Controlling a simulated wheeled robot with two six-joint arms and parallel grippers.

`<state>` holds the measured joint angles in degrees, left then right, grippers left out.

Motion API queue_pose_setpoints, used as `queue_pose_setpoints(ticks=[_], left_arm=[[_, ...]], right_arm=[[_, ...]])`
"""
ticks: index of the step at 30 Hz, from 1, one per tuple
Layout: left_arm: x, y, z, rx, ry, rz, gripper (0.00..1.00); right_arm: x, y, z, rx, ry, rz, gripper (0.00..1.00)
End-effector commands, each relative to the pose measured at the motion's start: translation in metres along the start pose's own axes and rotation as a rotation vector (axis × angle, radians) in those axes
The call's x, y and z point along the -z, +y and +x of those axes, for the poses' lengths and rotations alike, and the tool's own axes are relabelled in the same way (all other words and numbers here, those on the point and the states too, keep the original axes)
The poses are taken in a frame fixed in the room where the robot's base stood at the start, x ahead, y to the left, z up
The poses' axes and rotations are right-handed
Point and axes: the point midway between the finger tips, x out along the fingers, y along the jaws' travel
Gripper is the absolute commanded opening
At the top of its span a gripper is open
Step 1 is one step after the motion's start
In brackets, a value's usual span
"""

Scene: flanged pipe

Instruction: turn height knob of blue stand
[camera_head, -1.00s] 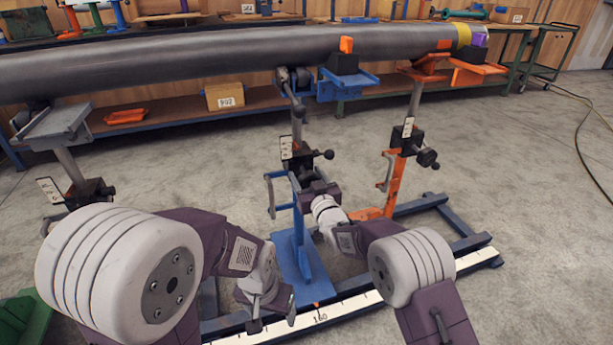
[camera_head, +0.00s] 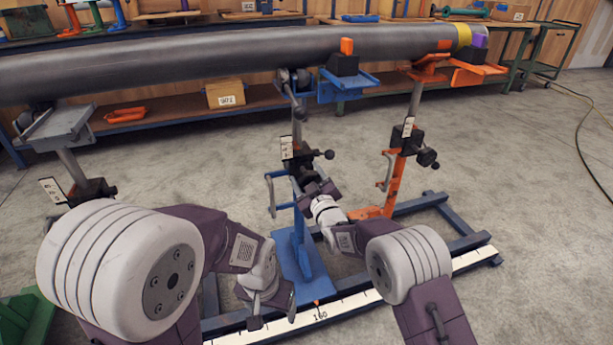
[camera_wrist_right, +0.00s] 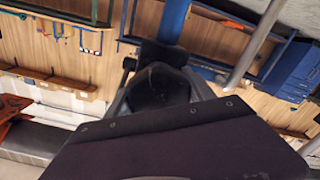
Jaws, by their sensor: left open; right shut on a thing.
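The blue stand (camera_head: 298,240) stands on a blue base plate in the middle of the head view, under the long grey pipe (camera_head: 200,57). Its black clamp block (camera_head: 299,158) carries a side lever with a ball end. My right gripper (camera_head: 308,181) is at the stand just below this block, its jaws shut on the black height knob (camera_wrist_right: 161,88). The wrist view shows the knob between the fingers; in the head view my gripper hides it. My left gripper (camera_head: 268,308) is open and empty, low in front of the stand's base.
An orange stand (camera_head: 395,185) is close on the right and a grey stand (camera_head: 75,170) on the left. A white scale rail (camera_head: 350,307) runs along the front of the blue floor frame. Shelves stand behind; the floor at right is clear apart from a hose (camera_head: 577,130).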

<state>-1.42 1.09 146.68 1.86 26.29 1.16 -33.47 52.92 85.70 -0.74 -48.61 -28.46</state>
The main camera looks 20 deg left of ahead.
Motion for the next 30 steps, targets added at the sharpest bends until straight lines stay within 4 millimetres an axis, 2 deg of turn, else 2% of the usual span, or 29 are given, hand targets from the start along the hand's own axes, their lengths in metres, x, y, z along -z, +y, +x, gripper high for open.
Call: queue_pose_setpoints(ticks=[9, 10, 12, 23, 28, 29, 30], left_arm=[[0.000, 0.000, 0.000, 0.000, 0.000, 0.000, 0.74], [0.000, 0.000, 0.000, 0.000, 0.000, 0.000, 0.74], [0.000, 0.000, 0.000, 0.000, 0.000, 0.000, 0.74], [0.000, 0.000, -0.003, 0.000, 0.000, 0.000, 0.74], [0.002, 0.000, -0.014, 0.000, 0.000, 0.000, 0.74], [0.000, 0.000, 0.007, 0.000, 0.002, 0.000, 0.74], [-0.002, 0.000, 0.018, 0.000, 0.001, 0.000, 0.74]], right_arm=[[0.000, 0.000, 0.000, 0.000, 0.001, -0.001, 0.22], [0.000, 0.000, 0.000, 0.000, 0.001, -0.001, 0.68], [0.000, 0.000, 0.000, 0.000, 0.001, -0.001, 0.84], [0.001, 0.000, -0.003, 0.000, 0.000, -0.001, 0.84], [0.003, 0.001, -0.026, 0.001, -0.002, -0.001, 0.84], [-0.007, -0.004, -0.030, 0.000, 0.001, -0.001, 0.84], [-0.008, -0.005, -0.037, -0.001, 0.003, -0.001, 0.84]])
